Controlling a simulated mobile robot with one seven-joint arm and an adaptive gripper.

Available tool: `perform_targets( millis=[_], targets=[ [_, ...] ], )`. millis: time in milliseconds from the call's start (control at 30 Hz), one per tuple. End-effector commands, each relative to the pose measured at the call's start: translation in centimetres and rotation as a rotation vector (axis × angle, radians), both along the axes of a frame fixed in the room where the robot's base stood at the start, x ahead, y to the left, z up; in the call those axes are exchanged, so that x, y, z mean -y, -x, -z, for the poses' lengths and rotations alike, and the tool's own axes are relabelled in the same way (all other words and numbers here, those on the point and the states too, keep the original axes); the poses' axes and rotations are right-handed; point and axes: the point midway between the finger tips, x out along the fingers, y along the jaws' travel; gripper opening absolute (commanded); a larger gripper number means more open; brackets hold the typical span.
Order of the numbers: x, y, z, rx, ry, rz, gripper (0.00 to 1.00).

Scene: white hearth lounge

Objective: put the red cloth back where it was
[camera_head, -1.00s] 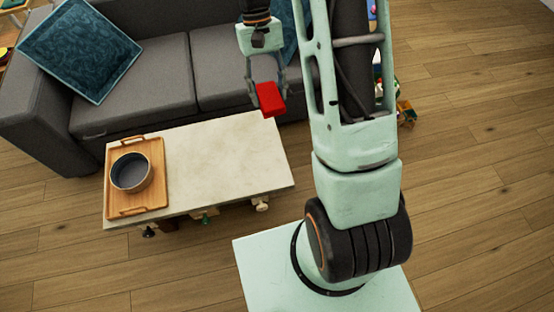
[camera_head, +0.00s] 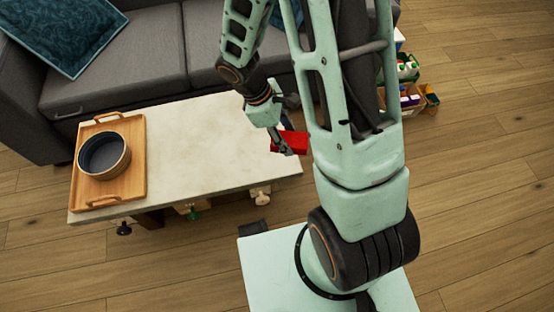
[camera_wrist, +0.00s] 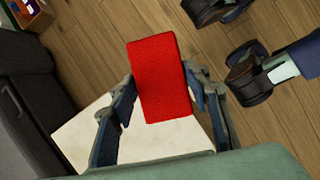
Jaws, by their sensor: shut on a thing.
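The red cloth (camera_head: 291,141) is a small flat folded block. My gripper (camera_head: 287,143) is shut on it and holds it at the right end of the pale coffee table (camera_head: 190,140). In the wrist view the cloth (camera_wrist: 160,78) sits between both fingers, with the table top (camera_wrist: 85,135) beyond and below it. It looks held above the table, but the exact gap is hard to tell. My arm hides part of the table's back right corner.
A wooden tray (camera_head: 135,185) with a dark-lined round bowl (camera_head: 103,155) stands on the table's left end. A grey sofa (camera_head: 130,65) is behind. Colourful bins (camera_head: 410,95) stand right. The table's middle is clear.

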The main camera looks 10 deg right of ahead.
Motion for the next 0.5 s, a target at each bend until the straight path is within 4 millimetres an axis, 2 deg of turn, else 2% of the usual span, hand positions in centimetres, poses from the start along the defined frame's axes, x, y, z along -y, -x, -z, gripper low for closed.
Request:
perform_targets(
  millis=[33, 200, 400, 500],
  targets=[
    [-0.3, 0.7, 2.7, -0.003, 0.001, -0.066, 0.18],
    [-1.1, 2.4, 6.3, -0.001, 0.001, -0.243, 0.18],
    [-1.6, 3.4, 8.1, 0.001, 0.000, -0.347, 0.18],
    [-1.6, 2.8, 8.7, 0.001, 0.000, -0.360, 0.18]
  ],
)
